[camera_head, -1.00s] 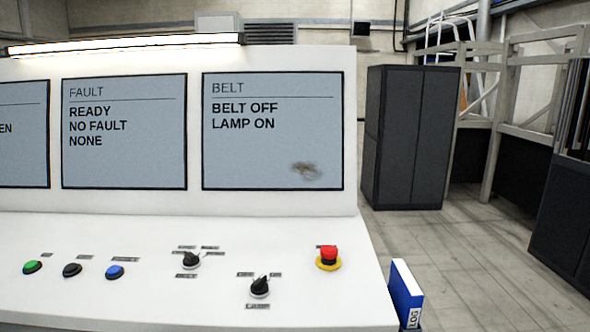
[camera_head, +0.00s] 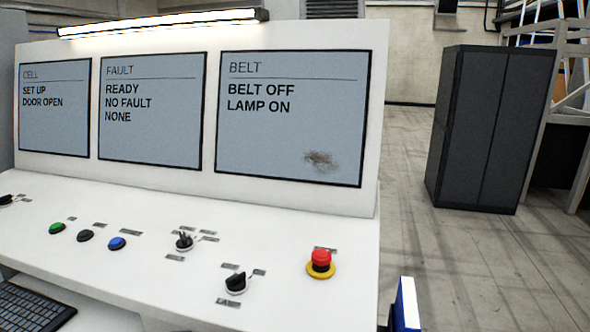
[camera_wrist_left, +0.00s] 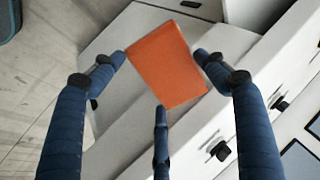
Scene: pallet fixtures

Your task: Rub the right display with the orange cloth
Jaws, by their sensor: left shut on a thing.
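The right display (camera_head: 292,118), headed BELT, reads BELT OFF and LAMP ON in the head view. A brown smudge (camera_head: 321,160) marks its lower right part. My left gripper (camera_wrist_left: 158,72) shows in the left wrist view with three blue-padded fingers, shut on the orange cloth (camera_wrist_left: 170,65). The cloth looks like a flat, roughly square piece between the fingertips. The white console shows beneath and beyond it there. Neither gripper shows in the head view, and my right gripper is in no view.
The sloping white console (camera_head: 150,235) carries a red emergency stop (camera_head: 321,258), a black switch (camera_head: 236,283) and green, black and blue buttons. A keyboard (camera_head: 30,305) lies at lower left. A blue binder (camera_head: 405,303) stands by the right edge. A dark cabinet (camera_head: 490,130) stands behind on open floor.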

